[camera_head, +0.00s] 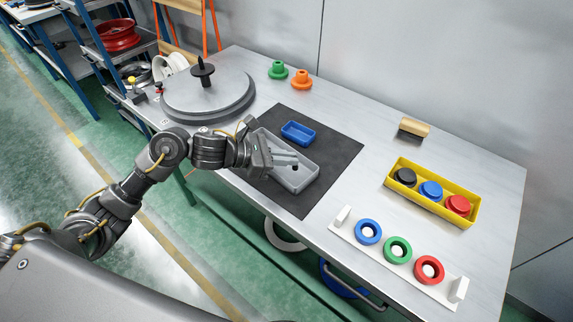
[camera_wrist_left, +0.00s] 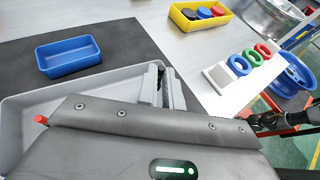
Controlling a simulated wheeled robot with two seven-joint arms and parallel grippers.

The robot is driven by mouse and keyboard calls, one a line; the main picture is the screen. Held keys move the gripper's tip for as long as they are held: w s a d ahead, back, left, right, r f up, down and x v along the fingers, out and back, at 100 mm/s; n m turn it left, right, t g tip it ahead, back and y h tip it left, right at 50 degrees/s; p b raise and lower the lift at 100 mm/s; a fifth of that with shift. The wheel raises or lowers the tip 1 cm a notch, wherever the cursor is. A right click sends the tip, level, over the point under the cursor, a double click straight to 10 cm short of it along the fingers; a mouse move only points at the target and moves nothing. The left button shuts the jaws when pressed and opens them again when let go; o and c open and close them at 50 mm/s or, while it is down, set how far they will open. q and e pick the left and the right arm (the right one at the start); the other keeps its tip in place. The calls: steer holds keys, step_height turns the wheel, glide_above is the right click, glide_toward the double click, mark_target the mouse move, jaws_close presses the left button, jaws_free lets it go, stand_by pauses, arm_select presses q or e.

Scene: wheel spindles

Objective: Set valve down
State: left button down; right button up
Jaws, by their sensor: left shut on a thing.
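My left gripper (camera_head: 292,160) is over the grey tray (camera_head: 301,182) on the dark mat, its fingers pointing right. In the left wrist view its two grey fingers (camera_wrist_left: 162,88) are close together above the tray's right end. My right gripper is not in view.
A blue tray (camera_head: 298,132) sits on the mat behind the grey one. A round grey turntable (camera_head: 232,92) stands left. Right are a yellow bin (camera_head: 402,189) of coloured caps and a white rack (camera_head: 381,255) with rings. Table between mat and rack is clear.

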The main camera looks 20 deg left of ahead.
mark_target(287, 178)
arm_select(q)
steer(key=shift+w+a+f, duration=0.1)
steer(key=shift+w+f, duration=0.25)
steer(key=f, duration=0.1)
steer(key=f+p, duration=0.1)
steer(key=f, duration=0.1)
steer(key=shift+w, duration=0.2)
steer(key=shift+f, duration=0.25)
steer(key=shift+a+f, duration=0.1)
steer(key=shift+f, duration=0.1)
steer(key=c, duration=1.7)
jaws_free()
steer(key=shift+o, duration=0.7)
steer(key=shift+r, duration=0.3)
steer(key=v, duration=0.2)
steer(key=b+v, duration=0.1)
steer(key=v, duration=0.5)
steer(key=shift+a+f+b, duration=0.15)
steer(key=shift+f+b, duration=0.15)
steer(key=shift+b, duration=0.05)
steer(key=v, duration=0.4)
steer(key=shift+r+b, duration=0.15)
steer(key=shift+b, duration=0.2)
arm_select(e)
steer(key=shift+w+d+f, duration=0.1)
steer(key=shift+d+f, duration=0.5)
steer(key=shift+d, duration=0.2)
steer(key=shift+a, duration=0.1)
